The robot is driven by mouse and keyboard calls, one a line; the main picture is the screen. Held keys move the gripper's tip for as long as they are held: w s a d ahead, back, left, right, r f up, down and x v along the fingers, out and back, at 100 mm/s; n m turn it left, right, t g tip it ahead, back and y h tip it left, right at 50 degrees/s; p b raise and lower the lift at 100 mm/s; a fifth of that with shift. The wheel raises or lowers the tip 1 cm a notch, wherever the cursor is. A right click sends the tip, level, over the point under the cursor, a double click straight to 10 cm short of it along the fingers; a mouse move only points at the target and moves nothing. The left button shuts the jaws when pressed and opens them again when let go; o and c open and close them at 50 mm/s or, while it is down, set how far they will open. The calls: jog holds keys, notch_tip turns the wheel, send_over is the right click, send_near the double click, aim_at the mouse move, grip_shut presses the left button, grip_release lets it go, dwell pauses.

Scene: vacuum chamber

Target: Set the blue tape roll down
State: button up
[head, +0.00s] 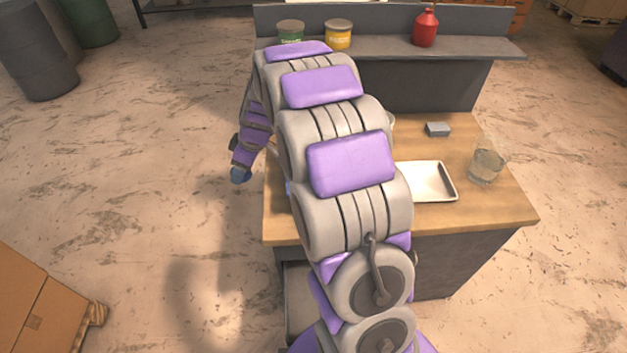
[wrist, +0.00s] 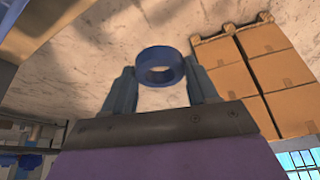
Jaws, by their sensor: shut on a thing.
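The blue tape roll (wrist: 160,76) is between the fingertips of my gripper (wrist: 161,80) in the wrist view, with its hole showing. My gripper is shut on it. In the head view, the roll (head: 240,176) shows small and blue at the low end of my arm. It is held left of the wooden workbench (head: 480,213), out over the floor, apart from the bench top. My arm hides the left part of the bench top.
A white tray (head: 452,181), a glass (head: 486,166) and a grey block (head: 438,129) stand on the bench's right side. The shelf behind holds a green can (head: 290,31), a yellow can (head: 338,34) and a red bottle (head: 425,28). Cardboard boxes (head: 38,305) stand at lower left.

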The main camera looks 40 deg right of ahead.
jog(key=s+d+f+n+g, duration=0.1)
jog(key=s+d+n, duration=0.1)
jog(key=d, duration=0.7)
jog(key=s+d+n, duration=0.2)
jog(key=d, duration=0.7)
jog(key=shift+g+y, duration=0.3)
jog(key=shift+y, duration=0.1)
jog(key=s+d+f, duration=0.1)
jog(key=f, duration=0.3)
jog(key=s+d+f+b, duration=0.1)
jog(key=d+f, duration=0.1)
jog(key=f, duration=0.2)
jog(key=s+d+f+b, duration=0.1)
jog(key=d+f, duration=0.1)
jog(key=f, duration=0.3)
jog(key=shift+s+f, duration=0.1)
jog(key=shift+s, duration=0.25)
jog(key=shift+f+b, duration=0.35)
jog(key=shift+f, duration=1.65)
